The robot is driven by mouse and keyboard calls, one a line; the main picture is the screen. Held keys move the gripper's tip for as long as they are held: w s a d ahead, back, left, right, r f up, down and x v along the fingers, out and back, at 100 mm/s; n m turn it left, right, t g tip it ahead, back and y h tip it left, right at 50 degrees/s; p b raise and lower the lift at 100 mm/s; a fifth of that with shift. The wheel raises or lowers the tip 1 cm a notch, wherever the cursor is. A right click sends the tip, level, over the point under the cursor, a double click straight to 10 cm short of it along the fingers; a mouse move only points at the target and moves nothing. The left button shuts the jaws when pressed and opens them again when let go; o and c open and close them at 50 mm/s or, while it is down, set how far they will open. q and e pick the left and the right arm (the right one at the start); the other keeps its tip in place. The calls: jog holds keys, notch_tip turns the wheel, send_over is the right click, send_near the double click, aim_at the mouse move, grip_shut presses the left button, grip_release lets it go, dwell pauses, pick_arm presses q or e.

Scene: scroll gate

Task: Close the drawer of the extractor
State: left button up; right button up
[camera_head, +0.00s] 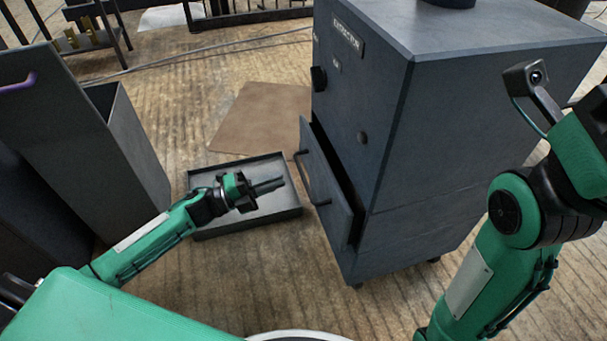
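The extractor (440,130) is a dark grey-blue box on the right of the middle. Its drawer (328,195) stands partly open low on the left-facing side, with a dark gap behind its front panel. A dark bar handle (305,178) is on that panel. My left gripper (276,185) is left of the handle, apart from it, with its fingers pointing right toward the drawer. The two fingers look close together, and I cannot tell whether they are open or shut. My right arm (510,240) is at the right; its gripper is not in view.
A shallow grey tray (250,223) lies on the floor below my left gripper. A brown mat (262,125) lies behind it. A tall grey open bin (130,150) stands at the left. A dark rack (240,15) is at the back. Bare wooden floor lies in front of the tray.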

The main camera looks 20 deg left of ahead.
aim_at(302, 170)
pick_arm(q)
jog(key=b+x, duration=0.2)
jog(key=x, duration=0.5)
jog(key=shift+w+d, duration=0.2)
jog(key=shift+d, duration=0.1)
grip_shut()
